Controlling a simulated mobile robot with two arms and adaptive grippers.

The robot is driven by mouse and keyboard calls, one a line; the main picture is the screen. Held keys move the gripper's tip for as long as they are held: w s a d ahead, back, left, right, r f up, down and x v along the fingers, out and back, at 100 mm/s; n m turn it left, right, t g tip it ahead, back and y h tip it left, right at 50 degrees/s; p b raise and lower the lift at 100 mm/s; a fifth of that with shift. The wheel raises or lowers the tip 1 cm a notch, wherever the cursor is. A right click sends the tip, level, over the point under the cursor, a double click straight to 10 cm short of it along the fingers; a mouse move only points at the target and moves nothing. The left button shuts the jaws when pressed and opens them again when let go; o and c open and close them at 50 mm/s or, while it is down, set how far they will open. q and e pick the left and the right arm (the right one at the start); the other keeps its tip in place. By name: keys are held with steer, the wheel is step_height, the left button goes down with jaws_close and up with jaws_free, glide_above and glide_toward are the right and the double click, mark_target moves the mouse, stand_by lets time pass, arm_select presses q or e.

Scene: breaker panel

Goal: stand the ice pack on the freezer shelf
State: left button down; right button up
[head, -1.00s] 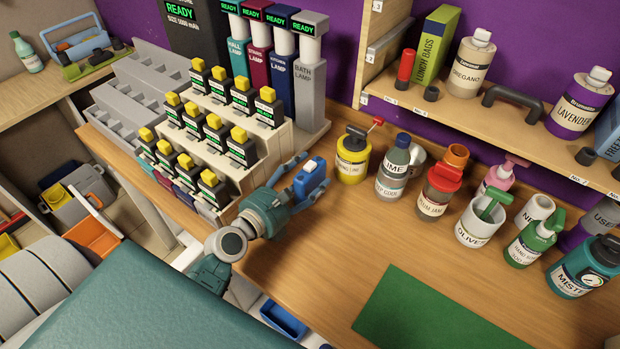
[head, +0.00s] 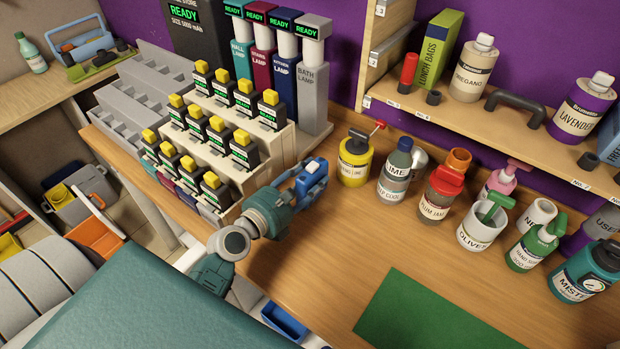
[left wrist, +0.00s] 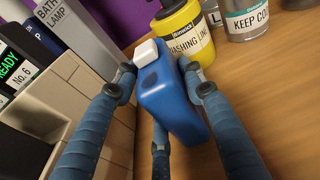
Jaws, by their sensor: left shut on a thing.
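The ice pack, a blue block with a white cap (head: 311,167), is at the edge of the wooden counter's clear area, right of the tiered rack. My left gripper (head: 308,184) is shut on the ice pack, with fingers on both sides of it. In the left wrist view the ice pack (left wrist: 168,98) sits between the fingers, tilted in the picture, cap toward the yellow bottle. I cannot tell whether it touches the counter. I cannot pick out a freezer shelf with certainty. My right gripper is not in view.
The tiered rack (head: 240,180) with several yellow-topped blocks stands close left of my gripper. A yellow bottle (head: 354,162) and several other containers line the counter's back right. A wall shelf (head: 520,140) hangs above them. A green mat (head: 440,315) lies on the front counter, with bare wood around it.

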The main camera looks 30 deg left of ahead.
arm_select(q)
step_height(320, 180, up, 20)
steer(key=f+p, duration=0.1)
steer(key=p, duration=0.3)
steer(key=s+d+f+m+g+h+b, duration=0.3)
steer(key=s+d+f+m+h, duration=0.1)
steer(key=s+h, duration=0.1)
steer(key=s+d+f+m+g+h+b, duration=0.3)
steer(key=s+d+f+m+h+b, duration=0.1)
steer(key=s, duration=0.4)
steer(key=shift+s+d+f+m+h+b, duration=0.3)
steer(key=shift+m+h, duration=0.3)
steer(key=shift+h, duration=0.4)
steer(key=shift+d+g, duration=0.1)
steer(key=shift+g, duration=0.3)
steer(key=shift+w, duration=0.1)
